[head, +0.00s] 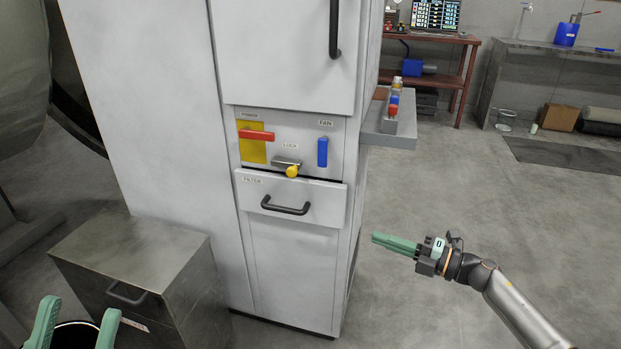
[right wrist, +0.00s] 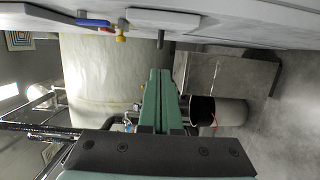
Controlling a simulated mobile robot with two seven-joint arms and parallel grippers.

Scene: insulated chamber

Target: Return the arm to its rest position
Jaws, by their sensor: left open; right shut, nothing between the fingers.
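My right gripper (head: 392,243) is out over the floor to the right of the white cabinet (head: 170,120) in the head view. Its green fingers are shut with nothing between them and point left toward the cabinet, apart from it. The shut fingers also show in the right wrist view (right wrist: 160,98). My left gripper (head: 74,325) is at the bottom left of the head view, with its two green fingers apart and nothing seen between them.
The cabinet has a red handle (head: 257,135), a blue handle (head: 322,152), a yellow-tipped latch (head: 291,170) and a filter drawer (head: 290,200). A metal box (head: 140,265) stands near my left gripper. A grey shelf (head: 392,137) juts from the cabinet. Floor at right is open.

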